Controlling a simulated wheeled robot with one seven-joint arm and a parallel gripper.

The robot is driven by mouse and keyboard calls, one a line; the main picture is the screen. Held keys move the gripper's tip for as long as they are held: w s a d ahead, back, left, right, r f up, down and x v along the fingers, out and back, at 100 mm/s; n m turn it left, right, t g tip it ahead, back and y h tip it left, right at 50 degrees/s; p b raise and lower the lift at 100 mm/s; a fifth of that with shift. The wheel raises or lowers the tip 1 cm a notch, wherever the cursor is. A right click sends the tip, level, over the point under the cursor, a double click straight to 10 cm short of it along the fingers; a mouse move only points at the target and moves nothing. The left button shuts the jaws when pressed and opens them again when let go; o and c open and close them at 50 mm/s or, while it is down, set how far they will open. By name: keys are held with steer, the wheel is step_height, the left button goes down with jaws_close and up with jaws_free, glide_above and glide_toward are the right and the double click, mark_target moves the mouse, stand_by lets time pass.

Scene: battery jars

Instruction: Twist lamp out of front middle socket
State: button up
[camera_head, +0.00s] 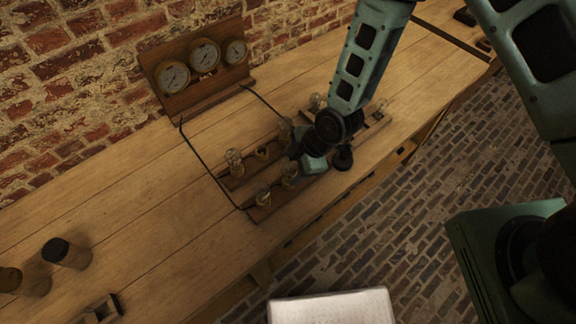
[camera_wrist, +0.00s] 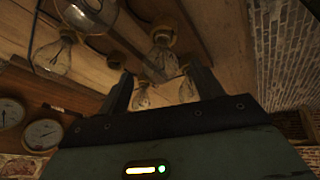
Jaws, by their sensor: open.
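Clear glass lamps stand in sockets on two dark wooden strips on the bench. My wrist covers the middle of the strips, so I cannot tell which lamp is in the front middle socket. In the wrist view my gripper (camera_wrist: 160,70) is open, with a lamp (camera_wrist: 140,96) and another lamp (camera_wrist: 186,90) showing between or beyond its fingers. I see no lamp clamped; contact is unclear.
A wooden panel with gauges (camera_head: 204,55) stands behind, wired by a black cable (camera_head: 205,170). Dark-capped jars (camera_head: 68,254) stand at left. The bench left of the strips (camera_head: 150,205) is mostly clear.

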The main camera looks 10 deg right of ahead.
steer(key=shift+p+x, duration=0.35)
steer(key=shift+x, duration=1.35)
steer(key=c, duration=1.2)
steer(key=n+g+b, duration=0.1)
steer(key=n, duration=0.3)
steer(key=shift+f+g, duration=0.1)
steer(key=shift+g, duration=0.2)
steer(key=shift+s+n+g, duration=0.1)
steer(key=shift+n+g, duration=0.5)
steer(key=shift+n, duration=0.6)
